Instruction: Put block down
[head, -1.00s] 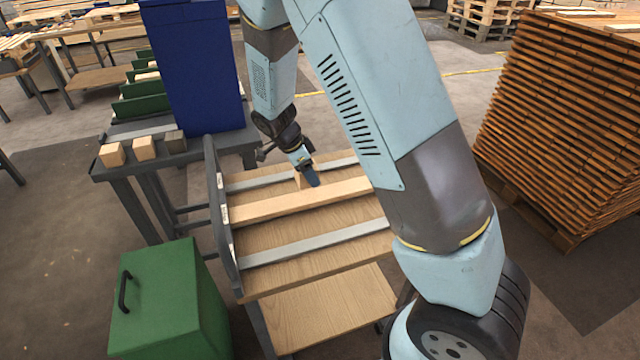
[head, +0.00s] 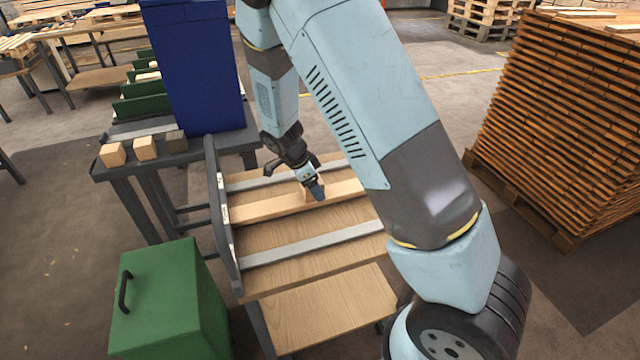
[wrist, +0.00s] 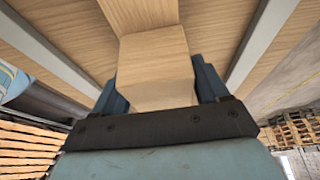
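My gripper (head: 318,192) is low over the slatted wooden worktable (head: 310,228), by the long light plank (head: 262,207) that lies across it. In the wrist view a pale wooden block (wrist: 153,62) sits between the two blue fingers of my gripper (wrist: 158,85), which touch or nearly touch its sides. Its far end is up against or just in front of a long piece of wood (wrist: 138,14). In the head view the block is mostly hidden by the gripper. I cannot tell whether its underside touches the table.
Three small blocks (head: 145,147) stand on a dark side bench at left, in front of a tall blue bin (head: 198,70). A green box (head: 165,300) stands at front left. A metal rail (head: 222,210) edges the table's left side. Stacked wood (head: 560,110) stands at right.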

